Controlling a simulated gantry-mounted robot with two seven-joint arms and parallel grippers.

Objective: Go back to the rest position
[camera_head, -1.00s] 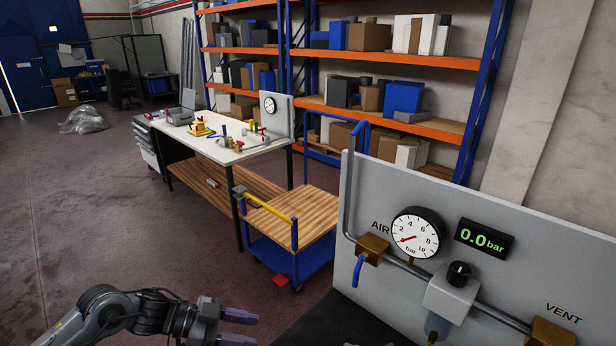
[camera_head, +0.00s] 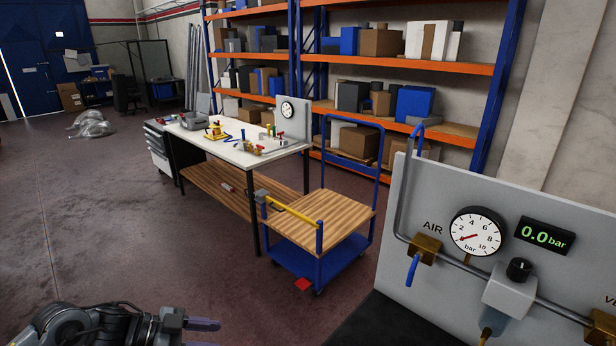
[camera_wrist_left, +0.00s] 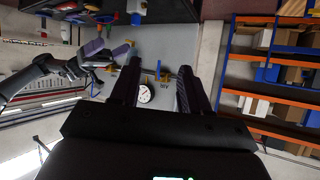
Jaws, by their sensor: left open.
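My left gripper (camera_head: 207,335) is at the bottom left of the head view, partly cut off by the lower edge. Its two purple-grey fingers point right, with a gap and nothing between them. In the left wrist view its dark fingers (camera_wrist_left: 157,88) stand apart, and a wall panel with a round gauge (camera_wrist_left: 144,94) shows beyond them. My right gripper (camera_wrist_left: 106,48) shows in the left wrist view at the upper left, small and dim. Its jaw opening is unclear. It is not in the head view.
A grey panel (camera_head: 450,185) with gauge, display and pipes stands at the right. A blue cart (camera_head: 335,219) with a wooden top stands mid-floor, beside a white-topped workbench (camera_head: 225,148). Shelves (camera_head: 395,118) line the back.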

